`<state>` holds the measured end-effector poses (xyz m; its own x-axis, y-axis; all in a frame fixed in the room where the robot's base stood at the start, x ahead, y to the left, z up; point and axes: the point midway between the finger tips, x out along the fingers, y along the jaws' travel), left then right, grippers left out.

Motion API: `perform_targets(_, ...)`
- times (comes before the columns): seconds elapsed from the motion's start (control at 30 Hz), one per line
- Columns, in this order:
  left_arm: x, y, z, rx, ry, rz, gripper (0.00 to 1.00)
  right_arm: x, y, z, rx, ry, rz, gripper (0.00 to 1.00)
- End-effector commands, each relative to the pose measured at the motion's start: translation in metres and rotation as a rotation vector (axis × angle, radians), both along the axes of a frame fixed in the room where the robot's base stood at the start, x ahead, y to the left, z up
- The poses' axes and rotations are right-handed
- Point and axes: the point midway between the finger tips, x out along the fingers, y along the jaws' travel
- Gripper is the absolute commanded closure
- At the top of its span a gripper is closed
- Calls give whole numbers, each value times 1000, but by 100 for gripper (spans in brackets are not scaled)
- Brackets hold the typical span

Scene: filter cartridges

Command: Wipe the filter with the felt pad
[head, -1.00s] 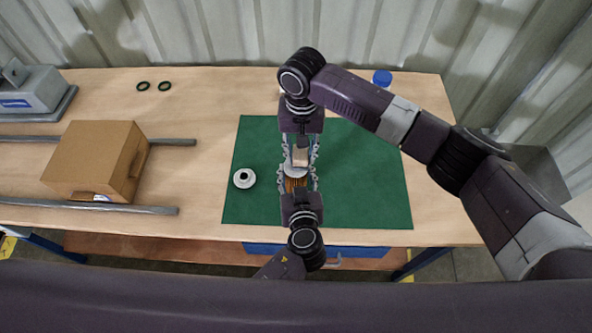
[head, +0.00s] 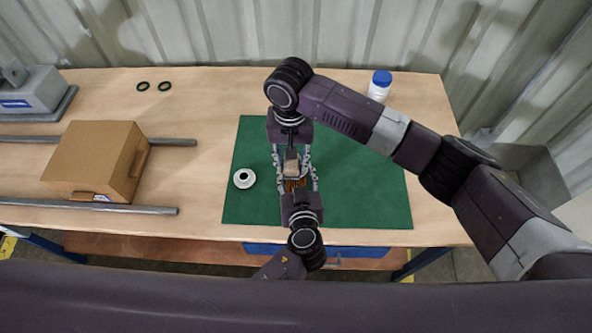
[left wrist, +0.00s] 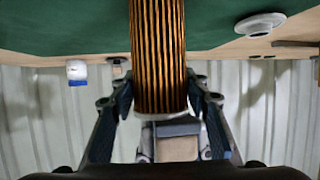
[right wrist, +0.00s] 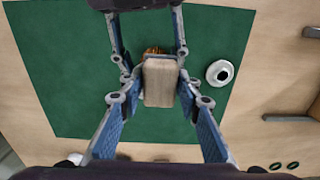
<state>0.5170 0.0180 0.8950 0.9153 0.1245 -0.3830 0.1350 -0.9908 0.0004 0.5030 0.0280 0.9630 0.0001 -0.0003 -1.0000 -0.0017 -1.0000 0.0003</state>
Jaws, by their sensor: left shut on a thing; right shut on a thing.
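The filter is a pleated orange-brown cartridge (head: 294,184), held above the green mat. In the left wrist view the filter (left wrist: 157,60) stands between the fingers of my left gripper (head: 299,187), which is shut on it. My right gripper (head: 291,158) is shut on the beige felt pad (head: 291,161), a small block. In the right wrist view the pad (right wrist: 160,82) covers most of the filter (right wrist: 152,51). The pad is at the filter's far end; whether they touch I cannot tell.
A white round end cap (head: 244,179) lies on the green mat (head: 365,190) to the left. A cardboard box (head: 92,163) sits across two grey rails farther left. A blue-capped white bottle (head: 379,87) and two dark rings (head: 143,86) stand at the back.

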Motion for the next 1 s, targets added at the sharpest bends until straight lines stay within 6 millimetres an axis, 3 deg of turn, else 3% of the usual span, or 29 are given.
perform_targets(0.43,0,-1,0,1,-1,-3,82,-12,7,-1,0,10,2,88)
perform_targets(1.0,0,0,0,0,-1,-1,83,22,-18,1,-1,4,-2,88)
